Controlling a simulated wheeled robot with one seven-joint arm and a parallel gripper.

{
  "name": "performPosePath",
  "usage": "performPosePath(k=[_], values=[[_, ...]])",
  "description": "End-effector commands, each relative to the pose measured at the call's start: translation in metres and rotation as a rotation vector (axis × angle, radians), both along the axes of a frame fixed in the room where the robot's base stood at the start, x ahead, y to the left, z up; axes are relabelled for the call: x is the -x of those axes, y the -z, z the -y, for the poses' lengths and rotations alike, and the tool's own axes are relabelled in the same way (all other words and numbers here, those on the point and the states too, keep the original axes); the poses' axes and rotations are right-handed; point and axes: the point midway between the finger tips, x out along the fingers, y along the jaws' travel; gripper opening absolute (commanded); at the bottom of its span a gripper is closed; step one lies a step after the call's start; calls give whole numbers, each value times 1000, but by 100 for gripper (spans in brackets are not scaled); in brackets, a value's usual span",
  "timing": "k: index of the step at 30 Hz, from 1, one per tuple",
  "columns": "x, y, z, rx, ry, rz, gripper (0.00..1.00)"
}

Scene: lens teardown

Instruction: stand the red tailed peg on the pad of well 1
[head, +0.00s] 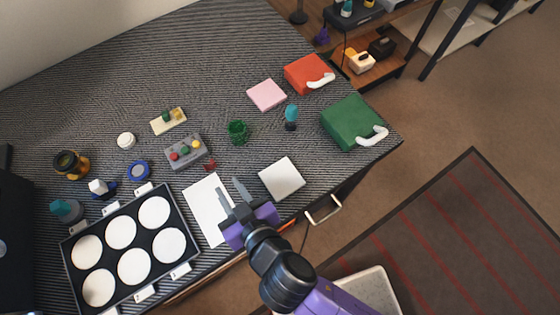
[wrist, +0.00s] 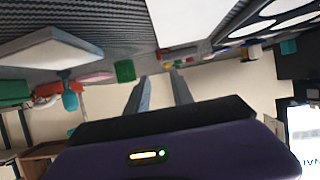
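A small red piece (head: 210,165), which may be the red tailed peg, lies beside a grey block (head: 186,152) with red, green and yellow knobs or pegs. It is too small to tell its tail. A black tray (head: 114,218) at lower left holds several round white pads, such as one at its top right (head: 154,212). White tags line its edges, but their numbers are unreadable, so I cannot tell which is well 1. My gripper (head: 231,191) is open and empty above the white sheet (head: 200,212). Its fingers also show apart in the wrist view (wrist: 160,82).
A white square pad (head: 281,179) lies right of my gripper. A green cup (head: 238,132), a teal-topped tool (head: 291,116), a pink pad (head: 267,95) and red (head: 308,73) and green (head: 350,121) cases stand beyond. Bare mat lies at the upper left.

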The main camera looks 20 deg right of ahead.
Motion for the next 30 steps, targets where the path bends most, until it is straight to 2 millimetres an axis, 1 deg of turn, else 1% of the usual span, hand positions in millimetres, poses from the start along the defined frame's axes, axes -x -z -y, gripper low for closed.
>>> performPosePath(k=[4, 6, 8, 11, 12, 14, 15, 17, 19, 21, 23, 24, 27, 30], values=[[2, 2, 4, 0, 0, -4, 28], [8, 5, 14, 0, 0, -10, 28], [18, 10, 28, -4, 1, -18, 28], [42, 15, 60, -14, 5, -29, 28], [53, 15, 74, -21, 9, -28, 28], [71, 12, 94, -32, 18, -25, 28], [83, 8, 107, -38, 27, -21, 28], [100, 0, 126, -48, 44, -9, 28], [120, -12, 146, -56, 71, 9, 28], [140, -27, 166, -60, 104, 30, 28], [156, -42, 182, -59, 134, 53, 28], [166, -52, 191, -58, 156, 68, 28], [186, -77, 212, -50, 211, 103, 28], [200, -97, 226, -39, 252, 131, 28]])
